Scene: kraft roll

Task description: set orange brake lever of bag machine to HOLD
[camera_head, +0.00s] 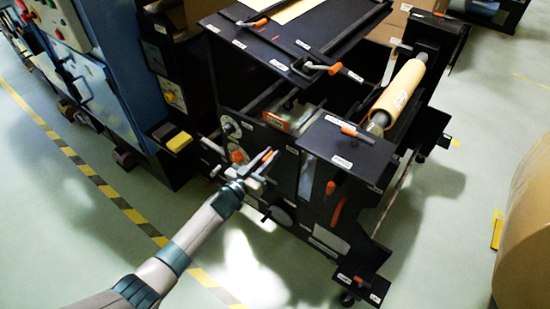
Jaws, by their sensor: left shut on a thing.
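The black bag machine (230,95) stands in the middle, with several orange-tipped levers and white labels too small to read. My left gripper (262,166) is at its front panel, shut on a small orange handle (268,155) that shows between the fingertips. I cannot tell whether this handle is the brake lever, nor which label reads HOLD. Other orange levers sit on the top edge (335,69), on the right plate (349,130) and low on the front (338,211). An orange knob (237,156) is left of the gripper. My right gripper is not in view.
A kraft paper roll (403,92) is mounted at the machine's right. A blue cabinet (120,60) stands at the left. A large brown roll (527,225) stands at the right edge. Yellow-black tape (110,192) crosses the floor, which is clear in front.

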